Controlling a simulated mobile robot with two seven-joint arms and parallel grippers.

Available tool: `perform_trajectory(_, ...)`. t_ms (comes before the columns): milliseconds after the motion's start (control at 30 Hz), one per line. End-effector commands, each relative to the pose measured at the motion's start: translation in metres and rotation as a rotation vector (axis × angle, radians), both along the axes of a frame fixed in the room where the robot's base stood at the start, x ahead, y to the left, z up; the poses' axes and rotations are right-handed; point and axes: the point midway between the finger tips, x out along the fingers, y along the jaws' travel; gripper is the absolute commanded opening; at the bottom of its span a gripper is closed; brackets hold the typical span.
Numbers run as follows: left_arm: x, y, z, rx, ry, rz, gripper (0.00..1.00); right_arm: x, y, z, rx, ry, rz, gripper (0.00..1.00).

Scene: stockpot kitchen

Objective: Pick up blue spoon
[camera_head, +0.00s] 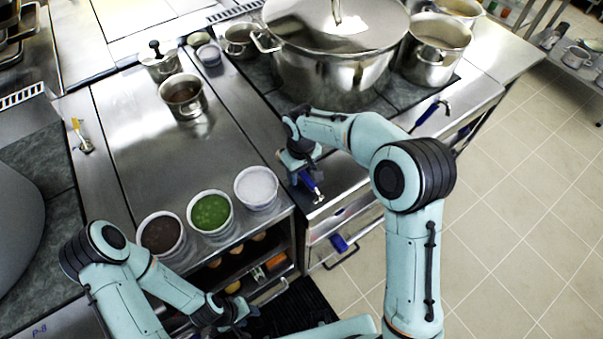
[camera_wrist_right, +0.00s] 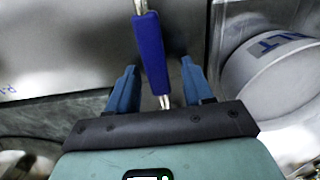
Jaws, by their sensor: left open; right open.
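The blue spoon (camera_head: 309,182) lies on the steel counter near its front edge, right of the white bowl. Its blue handle (camera_wrist_right: 151,55) shows in the right wrist view, between the two fingers and running lengthwise. Its metal ends stick out beyond the blue part. My right gripper (camera_head: 301,168) is open over the spoon, with one finger on each side of the handle and gaps visible on both sides. The spoon is partly hidden by this gripper in the head view. My left gripper (camera_head: 238,311) is open, low in front of the counter, away from the spoon.
Bowls of white (camera_head: 256,187), green (camera_head: 210,212) and dark food (camera_head: 161,233) line the counter's front edge. A large lidded stockpot (camera_head: 335,75) stands behind my right arm. Another blue-handled utensil (camera_head: 428,113) lies further right.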

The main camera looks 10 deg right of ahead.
Motion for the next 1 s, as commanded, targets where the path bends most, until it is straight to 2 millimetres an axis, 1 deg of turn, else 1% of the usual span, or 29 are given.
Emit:
perform_trajectory(33, 0.0, 0.0, 0.0, 0.0, 0.0, 0.0, 0.43, 0.0, 0.0, 0.0, 0.0, 0.0, 0.0, 0.51)
perform_trajectory(67, 0.0, 0.0, 0.0, 0.0, 0.0, 0.0, 0.43, 0.0, 0.0, 0.0, 0.0, 0.0, 0.0, 0.41)
perform_trajectory(100, 0.0, 0.0, 0.0, 0.0, 0.0, 0.0, 0.43, 0.0, 0.0, 0.0, 0.0, 0.0, 0.0, 0.28)
perform_trajectory(200, 0.0, 0.0, 0.0, 0.0, 0.0, 0.0, 0.43, 0.0, 0.0, 0.001, 0.0, 0.0, 0.0, 0.0)
perform_trajectory(533, 0.0, 0.0, 0.0, 0.0, 0.0, 0.0, 0.43, 0.0, 0.0, 0.001, 0.0, -0.001, 0.001, 0.0)
perform_trajectory(667, 0.001, 0.0, 0.001, 0.0, -0.001, 0.0, 0.43, 0.001, 0.0, 0.01, 0.0, -0.003, 0.001, 0.0)
perform_trajectory(767, 0.002, 0.0, 0.003, 0.0, -0.002, 0.0, 0.43, 0.001, 0.001, 0.027, 0.001, -0.006, 0.001, 0.0)
perform_trajectory(833, 0.004, 0.0, 0.005, 0.0, -0.004, 0.0, 0.43, 0.002, 0.0, 0.043, 0.002, -0.007, 0.001, 0.0)
perform_trajectory(967, 0.008, 0.0, 0.011, 0.0, -0.009, 0.0, 0.43, 0.002, 0.001, 0.082, 0.002, -0.009, 0.002, 0.0)
perform_trajectory(1000, 0.01, 0.0, 0.012, 0.0, -0.011, 0.0, 0.43, 0.002, 0.001, 0.094, 0.002, -0.009, 0.002, 0.0)
